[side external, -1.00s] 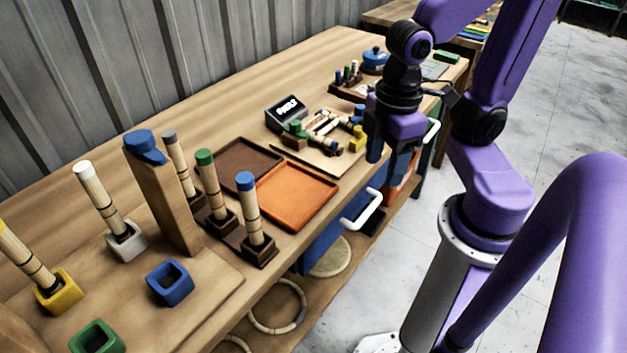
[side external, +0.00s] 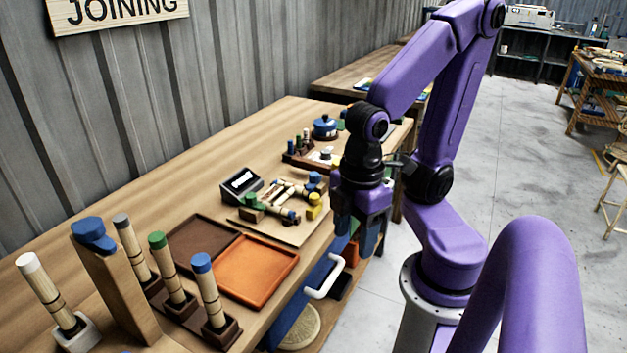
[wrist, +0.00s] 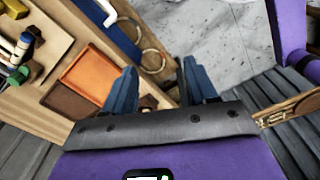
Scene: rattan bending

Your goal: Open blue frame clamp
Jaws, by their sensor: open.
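A small work board (side external: 296,238) on the bench carries a frame of pale rattan pieces with coloured clamps. The blue frame clamp (side external: 315,177) sits at the frame's far right corner, behind a yellow clamp (side external: 314,207). Whether its jaws are open is too small to tell. My gripper (side external: 355,233) points down, to the right of the board and near the bench's front edge, apart from the clamp. In the wrist view my gripper (wrist: 160,85) has its two blue fingers spread, with nothing between them. Blue, green and yellow parts show at that view's left; I cannot tell which clamp is which.
An orange tray (side external: 255,270) and a brown tray (side external: 203,240) lie near the board. Upright capped rattan sticks (side external: 207,285) and a tall wooden post (side external: 120,290) stand nearer the camera. A small display (side external: 240,184) stands behind the board. A white handle (side external: 323,279) juts from the bench front.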

